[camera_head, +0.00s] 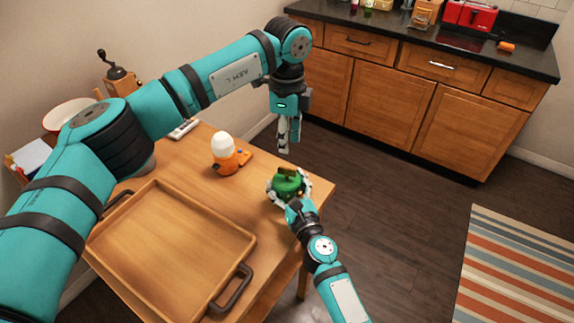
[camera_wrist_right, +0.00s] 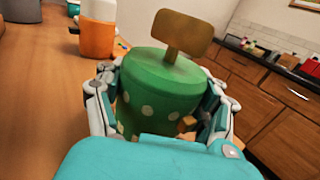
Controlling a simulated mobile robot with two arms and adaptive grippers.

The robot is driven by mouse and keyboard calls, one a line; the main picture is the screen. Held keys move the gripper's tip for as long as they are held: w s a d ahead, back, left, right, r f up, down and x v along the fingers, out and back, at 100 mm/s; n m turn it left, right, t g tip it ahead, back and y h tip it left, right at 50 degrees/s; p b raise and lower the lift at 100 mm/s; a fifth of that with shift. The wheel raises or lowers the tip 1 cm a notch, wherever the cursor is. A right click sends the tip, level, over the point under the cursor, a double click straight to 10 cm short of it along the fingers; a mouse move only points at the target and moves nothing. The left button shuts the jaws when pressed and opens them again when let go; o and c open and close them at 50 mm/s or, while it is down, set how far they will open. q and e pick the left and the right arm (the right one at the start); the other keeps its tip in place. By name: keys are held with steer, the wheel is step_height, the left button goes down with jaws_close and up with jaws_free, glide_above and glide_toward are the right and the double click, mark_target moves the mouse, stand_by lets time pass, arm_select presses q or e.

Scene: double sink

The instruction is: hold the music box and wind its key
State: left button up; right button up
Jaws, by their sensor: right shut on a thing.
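The music box (camera_head: 287,187) is a green cylinder with pale dots and a flat gold-brown key (camera_head: 289,172) standing up from its top. My right gripper (camera_head: 288,190) is shut around the music box, near the table's right corner. In the right wrist view the music box (camera_wrist_right: 155,95) stands upright between the fingers, and its key (camera_wrist_right: 184,35) is clear of them. I cannot tell whether its base touches the table. My left gripper (camera_head: 289,140) points down, empty, above and beyond the music box, apart from the key. Its finger gap is unclear from this side.
A wooden tray (camera_head: 165,245) with dark handles fills the table's front left. An orange and white object (camera_head: 225,155) stands left of the music box. A bowl (camera_head: 68,113) and a grinder (camera_head: 117,72) are farther left. Open floor lies right of the table (camera_head: 262,200).

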mark_target(287, 173)
arm_select(q)
step_height(287, 173, down, 9)
stand_by(0.3)
jaws_close()
